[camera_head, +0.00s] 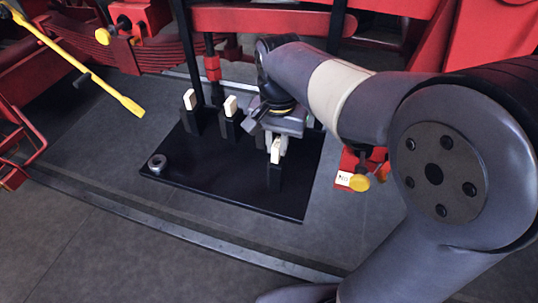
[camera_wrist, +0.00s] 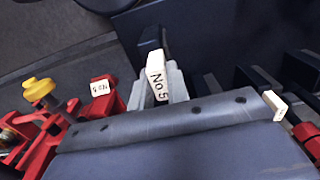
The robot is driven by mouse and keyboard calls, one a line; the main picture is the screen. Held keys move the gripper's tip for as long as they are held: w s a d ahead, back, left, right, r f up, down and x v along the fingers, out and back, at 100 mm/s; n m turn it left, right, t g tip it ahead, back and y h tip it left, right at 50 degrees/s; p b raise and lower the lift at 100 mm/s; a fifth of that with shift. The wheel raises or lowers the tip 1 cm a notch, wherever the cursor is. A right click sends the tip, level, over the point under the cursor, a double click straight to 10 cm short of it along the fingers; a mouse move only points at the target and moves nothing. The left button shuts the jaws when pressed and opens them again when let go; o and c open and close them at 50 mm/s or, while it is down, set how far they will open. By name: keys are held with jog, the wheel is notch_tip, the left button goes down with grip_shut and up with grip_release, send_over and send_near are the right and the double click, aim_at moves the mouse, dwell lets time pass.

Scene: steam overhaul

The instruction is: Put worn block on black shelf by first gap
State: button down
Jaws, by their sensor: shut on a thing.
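My gripper (camera_head: 276,152) is shut on a white block (camera_head: 275,156) at the right part of a black base plate (camera_head: 215,180). In the wrist view the block (camera_wrist: 157,77) is marked "No 5" and sits at the grey fingers (camera_wrist: 172,86). I cannot tell wear on any block, nor which part is the shelf.
A metal ring (camera_head: 157,162) lies at the plate's left corner. A red part with a "No 5" label (camera_head: 343,179) and a yellow knob (camera_head: 359,183) stands right of the plate. A yellow bar (camera_head: 85,68) slants at left. Red machinery (camera_head: 270,20) rises behind. The front floor is clear.

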jog(key=shift+f, duration=2.2)
jog(key=shift+f, duration=0.2)
jog(key=c, duration=1.4)
grip_release()
jog(key=shift+o, duration=0.2)
notch_tip(320, 180, up, 12)
jog(key=shift+r, duration=0.2)
